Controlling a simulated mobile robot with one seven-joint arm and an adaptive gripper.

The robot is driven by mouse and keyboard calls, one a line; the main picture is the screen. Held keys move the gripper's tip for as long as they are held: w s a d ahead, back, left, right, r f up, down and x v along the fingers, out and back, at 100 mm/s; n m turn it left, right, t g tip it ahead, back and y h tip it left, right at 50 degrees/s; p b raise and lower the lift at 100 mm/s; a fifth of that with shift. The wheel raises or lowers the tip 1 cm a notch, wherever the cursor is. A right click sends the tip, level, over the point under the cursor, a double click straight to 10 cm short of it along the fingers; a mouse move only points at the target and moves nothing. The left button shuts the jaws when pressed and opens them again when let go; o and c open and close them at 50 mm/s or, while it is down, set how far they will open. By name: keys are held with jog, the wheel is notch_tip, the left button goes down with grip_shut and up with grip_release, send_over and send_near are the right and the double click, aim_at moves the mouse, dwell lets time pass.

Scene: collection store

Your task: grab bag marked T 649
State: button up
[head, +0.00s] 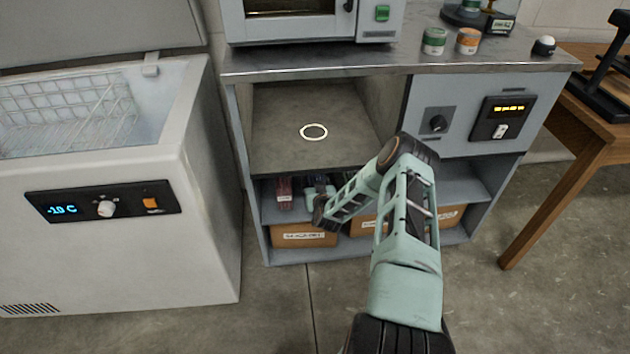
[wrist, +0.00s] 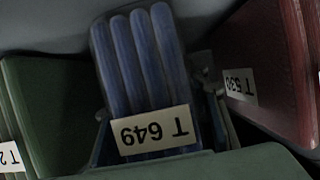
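The bag marked T 649 (wrist: 145,60) is blue and ribbed. In the wrist view it fills the middle, and its white label reads upside down. Dark finger parts of my gripper (wrist: 155,105) show at both sides of this bag, close to its edges. The view is dim, and I cannot tell whether they press on it. In the head view my gripper reaches into the lower shelf, and its fingertips are largely hidden by the arm and shadow.
A green bag (wrist: 50,105) lies left of the blue one, and a dark red bag marked T 530 (wrist: 285,60) lies right. Cardboard boxes (head: 303,236) stand below. The upper compartment (head: 275,115) has a white ring mark on its floor. A chest freezer (head: 100,245) stands at left.

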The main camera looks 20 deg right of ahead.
jog(key=c, duration=0.7)
jog(key=shift+c, duration=1.1)
jog(key=shift+r, duration=0.1)
